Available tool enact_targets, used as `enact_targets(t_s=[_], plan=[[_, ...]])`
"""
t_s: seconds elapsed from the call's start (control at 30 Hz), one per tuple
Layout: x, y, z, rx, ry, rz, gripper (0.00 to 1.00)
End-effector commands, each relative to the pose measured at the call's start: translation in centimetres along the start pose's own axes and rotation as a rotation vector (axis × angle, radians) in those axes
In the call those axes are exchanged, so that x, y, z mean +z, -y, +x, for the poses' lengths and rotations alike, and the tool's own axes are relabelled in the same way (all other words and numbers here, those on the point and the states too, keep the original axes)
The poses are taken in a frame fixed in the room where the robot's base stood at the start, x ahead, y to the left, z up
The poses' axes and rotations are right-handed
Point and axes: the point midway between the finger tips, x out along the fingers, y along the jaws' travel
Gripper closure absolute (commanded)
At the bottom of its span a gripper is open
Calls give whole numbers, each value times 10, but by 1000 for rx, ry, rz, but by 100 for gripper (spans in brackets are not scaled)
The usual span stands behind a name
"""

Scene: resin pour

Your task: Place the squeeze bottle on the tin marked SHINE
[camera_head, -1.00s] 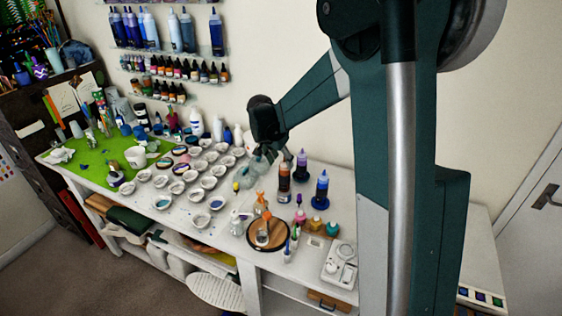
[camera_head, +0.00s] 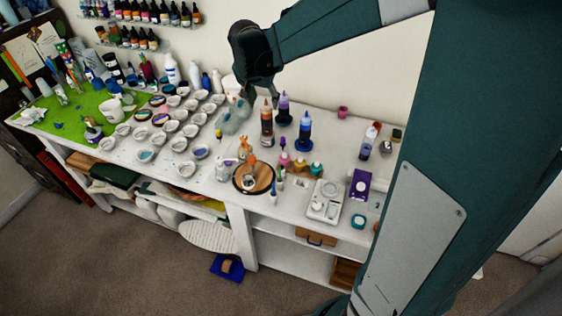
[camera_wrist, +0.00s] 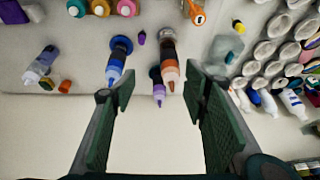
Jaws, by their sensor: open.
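Three squeeze bottles with pointed nozzles stand close together at the back of the white bench: a brown one (camera_head: 267,128), a purple one (camera_head: 284,110) and a blue one (camera_head: 305,132). In the wrist view the brown (camera_wrist: 170,62), purple (camera_wrist: 158,88) and blue (camera_wrist: 117,60) bottles show from above. I cannot tell which one the task means. My gripper (camera_head: 262,97) is open and empty, above and near the brown bottle. In the wrist view its fingers (camera_wrist: 158,95) point toward the bottles. No lettering SHINE is readable, so I cannot pick out the tin.
Rows of small cups (camera_head: 172,127) and a green mat (camera_head: 60,117) fill the bench's left. A round wooden board (camera_head: 240,187) with a small bottle, a white scale-like device (camera_head: 325,202), a purple box (camera_head: 360,184) and a teal jar (camera_head: 358,221) are at front right.

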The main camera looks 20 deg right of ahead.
Motion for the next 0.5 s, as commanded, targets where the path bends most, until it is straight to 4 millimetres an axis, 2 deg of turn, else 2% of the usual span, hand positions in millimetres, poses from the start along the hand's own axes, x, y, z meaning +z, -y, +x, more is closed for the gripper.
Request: enact_targets(t_s=[0.1,0.5], plan=[[13,-10,-21,-24,-3,-42,56],[57,-43,-77,-102,-23,-188,56]])
